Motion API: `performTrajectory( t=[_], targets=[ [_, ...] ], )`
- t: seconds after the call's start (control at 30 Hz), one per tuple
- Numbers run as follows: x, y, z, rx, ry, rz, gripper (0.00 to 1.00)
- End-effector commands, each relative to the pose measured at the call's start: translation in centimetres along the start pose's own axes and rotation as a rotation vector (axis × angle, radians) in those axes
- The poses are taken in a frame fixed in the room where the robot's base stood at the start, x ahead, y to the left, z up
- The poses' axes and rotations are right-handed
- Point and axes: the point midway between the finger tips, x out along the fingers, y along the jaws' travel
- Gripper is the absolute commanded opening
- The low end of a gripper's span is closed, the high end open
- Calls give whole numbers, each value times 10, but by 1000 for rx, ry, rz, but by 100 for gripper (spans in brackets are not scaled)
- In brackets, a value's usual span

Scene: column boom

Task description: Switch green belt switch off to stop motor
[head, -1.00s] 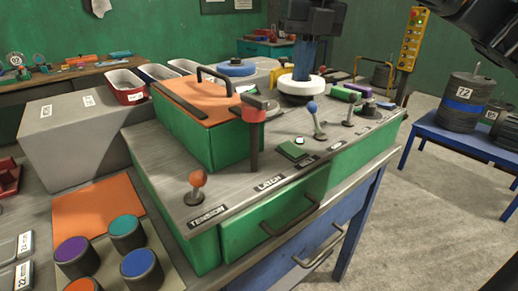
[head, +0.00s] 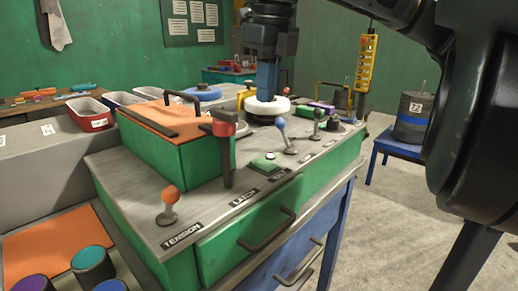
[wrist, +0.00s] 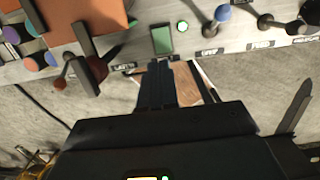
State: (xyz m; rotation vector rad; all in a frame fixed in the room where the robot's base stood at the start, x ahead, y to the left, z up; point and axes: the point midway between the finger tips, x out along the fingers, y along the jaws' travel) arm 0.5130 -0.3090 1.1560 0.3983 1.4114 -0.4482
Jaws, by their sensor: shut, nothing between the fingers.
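A green switch (head: 263,165) sits on the sloping grey panel, right of the red-topped latch lever (head: 226,150). A small round lamp (head: 270,156) is just beyond it. The gap between fingertips and panel cannot be judged.
An orange-knobbed tension lever (head: 170,197) stands at the near left. A blue-knobbed lever (head: 283,135) stands right of the switch. An orange-topped green box (head: 180,150) is behind. A drawer handle (head: 267,232) juts from the front. A blue table (head: 400,150) stands right.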

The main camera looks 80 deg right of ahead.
Motion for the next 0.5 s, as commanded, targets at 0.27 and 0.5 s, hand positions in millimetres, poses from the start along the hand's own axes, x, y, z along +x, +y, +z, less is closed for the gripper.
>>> performTrajectory(
  t=[0.27, 0.5],
  targets=[
    [50, -1, -1, 1, 3, -2, 0],
    [96, 0, -1, 0, 2, -2, 0]
  ],
)
